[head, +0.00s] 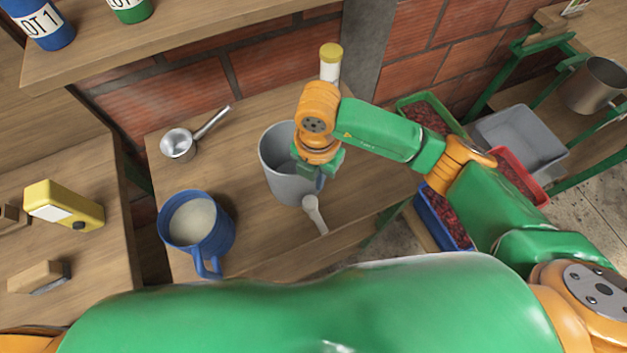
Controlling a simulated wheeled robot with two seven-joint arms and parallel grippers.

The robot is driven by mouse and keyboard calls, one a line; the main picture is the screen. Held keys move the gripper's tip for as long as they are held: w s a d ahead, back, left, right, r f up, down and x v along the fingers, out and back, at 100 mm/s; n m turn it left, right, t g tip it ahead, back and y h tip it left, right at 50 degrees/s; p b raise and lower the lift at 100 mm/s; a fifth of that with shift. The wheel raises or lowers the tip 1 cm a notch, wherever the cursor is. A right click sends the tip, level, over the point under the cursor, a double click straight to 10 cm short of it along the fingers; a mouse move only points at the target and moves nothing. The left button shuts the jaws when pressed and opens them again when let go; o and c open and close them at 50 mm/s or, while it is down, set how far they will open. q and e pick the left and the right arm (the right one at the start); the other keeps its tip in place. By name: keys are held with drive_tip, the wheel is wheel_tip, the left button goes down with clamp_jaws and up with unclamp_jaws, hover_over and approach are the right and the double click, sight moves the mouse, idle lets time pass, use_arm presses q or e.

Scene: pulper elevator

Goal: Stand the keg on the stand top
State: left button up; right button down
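My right gripper (320,163) points down at the rim and mouth of a grey bucket-like vessel (283,184) on the wooden tabletop (255,236). Its fingers hide part of the rim, and I cannot tell whether they grip it. I cannot tell for sure which thing is the keg; a blue container labelled "LOT 1" (45,27) and a green labelled one (130,9) stand on the upper shelf, cut off by the frame. I cannot tell which surface is the stand top. My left gripper is not in view.
A blue jug of pale contents (195,225), a metal dipper (180,146) and a pale scoop (314,212) are on the tabletop. A yellow-lidded white cylinder (330,68) stands behind. Crates (520,135) and a metal pot (593,85) are right; a yellow device (64,206) is left.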

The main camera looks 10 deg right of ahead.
drive_tip(key=f, duration=0.2)
drive_tip(key=w+f, duration=0.1)
drive_tip(key=f, duration=0.1)
drive_tip(key=shift+w+a+f, duration=0.1)
drive_tip(key=shift+f, duration=0.2)
drive_tip(key=shift+f, duration=0.1)
drive_tip(key=shift+f, duration=0.15)
drive_tip(key=c, duration=1.1)
unclamp_jaws()
drive_tip(key=shift+r, duration=0.3)
wheel_tip(320, 180, up, 12)
drive_tip(key=shift+b, duration=0.3)
